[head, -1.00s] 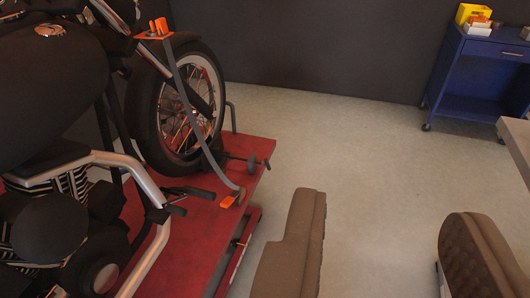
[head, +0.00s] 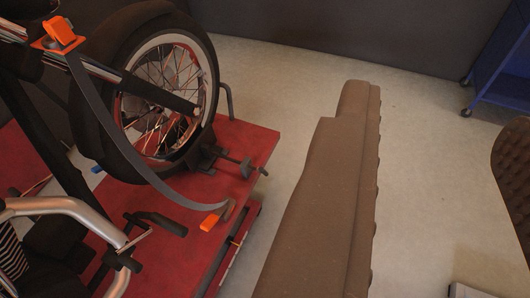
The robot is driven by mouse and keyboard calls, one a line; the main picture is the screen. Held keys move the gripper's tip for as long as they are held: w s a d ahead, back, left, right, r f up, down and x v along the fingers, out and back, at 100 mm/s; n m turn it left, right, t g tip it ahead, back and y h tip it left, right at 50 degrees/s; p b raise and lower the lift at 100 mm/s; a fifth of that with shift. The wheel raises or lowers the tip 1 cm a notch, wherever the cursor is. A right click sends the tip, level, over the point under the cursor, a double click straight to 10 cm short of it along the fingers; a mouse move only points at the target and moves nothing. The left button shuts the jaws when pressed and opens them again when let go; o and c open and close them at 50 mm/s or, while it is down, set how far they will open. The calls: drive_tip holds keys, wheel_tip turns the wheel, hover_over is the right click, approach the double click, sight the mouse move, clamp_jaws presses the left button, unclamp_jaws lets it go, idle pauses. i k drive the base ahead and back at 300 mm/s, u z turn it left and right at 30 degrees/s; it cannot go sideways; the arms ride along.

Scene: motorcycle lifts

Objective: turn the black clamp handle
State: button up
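The black clamp handle (head: 247,168) sticks out to the right from the wheel clamp (head: 205,158) at the foot of the motorcycle's front wheel (head: 165,95). It sits just above the right end of the red lift platform (head: 245,138). My gripper (head: 438,108) shows as two long brown padded fingers, one in the middle of the picture and one cut off at the right edge.
A grey strap (head: 110,130) runs from an orange ratchet (head: 62,30) down to an orange buckle (head: 210,221) on the platform, left of the handle. A bent metal bar (head: 228,98) stands behind the wheel. A blue cart (head: 505,75) is at the upper right. Open floor lies behind the fingers.

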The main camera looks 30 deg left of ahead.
sight(261, 170)
drive_tip(key=i, duration=1.35)
